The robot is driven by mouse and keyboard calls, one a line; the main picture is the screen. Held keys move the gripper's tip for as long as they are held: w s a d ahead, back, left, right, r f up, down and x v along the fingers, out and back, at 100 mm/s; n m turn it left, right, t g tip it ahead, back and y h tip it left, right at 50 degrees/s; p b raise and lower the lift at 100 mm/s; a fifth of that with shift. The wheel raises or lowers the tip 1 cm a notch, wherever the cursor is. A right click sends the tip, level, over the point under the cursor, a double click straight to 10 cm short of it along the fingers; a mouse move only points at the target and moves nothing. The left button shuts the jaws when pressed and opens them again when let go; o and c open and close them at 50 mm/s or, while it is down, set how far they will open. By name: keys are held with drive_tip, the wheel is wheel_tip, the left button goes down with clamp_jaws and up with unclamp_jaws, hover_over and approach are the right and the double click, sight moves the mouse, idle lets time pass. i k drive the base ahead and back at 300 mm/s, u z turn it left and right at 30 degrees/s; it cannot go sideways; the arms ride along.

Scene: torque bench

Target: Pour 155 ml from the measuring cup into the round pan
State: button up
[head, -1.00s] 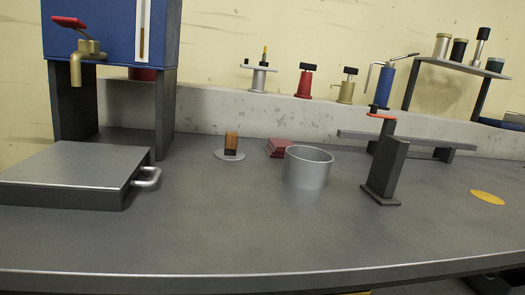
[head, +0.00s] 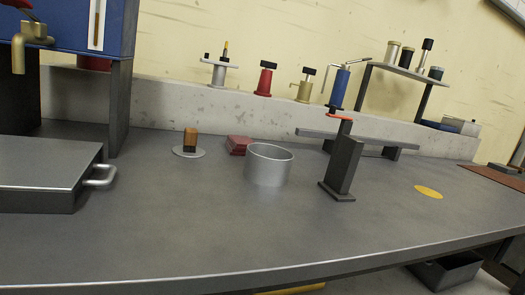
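A round silver open-topped vessel (head: 268,166), which looks like the round pan, stands upright near the middle of the grey bench (head: 220,235). Its inside is mostly hidden by its near wall, so I cannot tell what it holds. I cannot pick out a measuring cup for sure in this view. My gripper does not show in the head view.
A blue tank with a brass tap (head: 30,42) and a flat grey box with a handle (head: 40,178) stand at left. A dark post with an orange top (head: 342,165) stands right of the vessel. The front bench is clear.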

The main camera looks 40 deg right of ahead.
sight(268, 165)
drive_tip(key=i, duration=0.95)
drive_tip(key=z, duration=0.05)
